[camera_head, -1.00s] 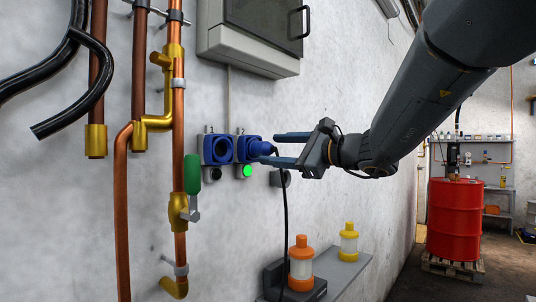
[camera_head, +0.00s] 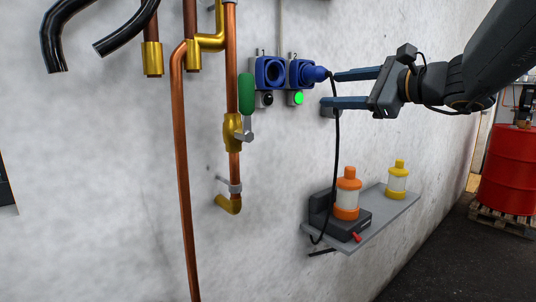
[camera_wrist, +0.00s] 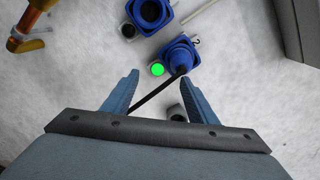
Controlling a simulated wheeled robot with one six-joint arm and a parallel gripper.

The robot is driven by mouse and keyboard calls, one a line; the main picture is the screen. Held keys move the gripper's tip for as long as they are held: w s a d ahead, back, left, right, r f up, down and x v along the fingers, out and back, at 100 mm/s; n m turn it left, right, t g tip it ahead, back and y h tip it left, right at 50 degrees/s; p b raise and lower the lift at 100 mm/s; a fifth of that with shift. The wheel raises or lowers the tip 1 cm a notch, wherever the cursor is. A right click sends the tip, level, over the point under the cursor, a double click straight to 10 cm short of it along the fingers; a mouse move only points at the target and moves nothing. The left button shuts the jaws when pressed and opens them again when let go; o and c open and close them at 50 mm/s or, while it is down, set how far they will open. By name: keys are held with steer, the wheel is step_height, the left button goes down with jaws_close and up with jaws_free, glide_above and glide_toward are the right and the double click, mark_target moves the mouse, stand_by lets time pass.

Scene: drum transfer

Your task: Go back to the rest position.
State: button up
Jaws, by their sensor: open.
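My gripper (camera_head: 352,89) is open and empty, to the right of the blue plug (camera_head: 314,74). The plug sits in blue socket 2 (camera_head: 297,73) on the wall, with a green light (camera_head: 298,98) lit below it. The fingertips are apart from the plug in the head view. In the wrist view the plug (camera_wrist: 180,61) shows beyond the open fingers (camera_wrist: 158,95), and its black cable passes between them. In the head view the cable (camera_head: 337,140) hangs down towards the shelf.
Socket 1 (camera_head: 271,71) is empty, with a dark light below. A shelf (camera_head: 385,213) holds a black base unit with an orange-capped container (camera_head: 347,193) and a yellow-capped one (camera_head: 397,180). Copper pipes (camera_head: 181,140) with a green valve handle (camera_head: 247,94) stand left. A red drum (camera_head: 511,165) stands right.

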steer(key=s+a+f+n+g+h, duration=0.1)
steer(key=s+a+f+n+g, duration=0.15)
steer(key=f, duration=0.55)
steer(key=s+a+f+n+g+h, duration=0.1)
steer(key=s+f+g, duration=0.15)
steer(key=f, duration=0.55)
steer(key=s+a+f+n+g+h, duration=0.1)
steer(key=s+a+f+n+g, duration=0.15)
steer(key=f, duration=0.55)
steer(key=s+d+f+n+g+h, duration=0.2)
steer(key=s+f+n, duration=0.4)
steer(key=f, duration=0.4)
steer(key=s+d+f+n+g+h, duration=0.3)
steer(key=s+f+n+h, duration=0.2)
steer(key=f, duration=0.5)
steer(key=s+n, duration=0.2)
steer(key=s, duration=0.1)
steer(key=shift+n, duration=0.3)
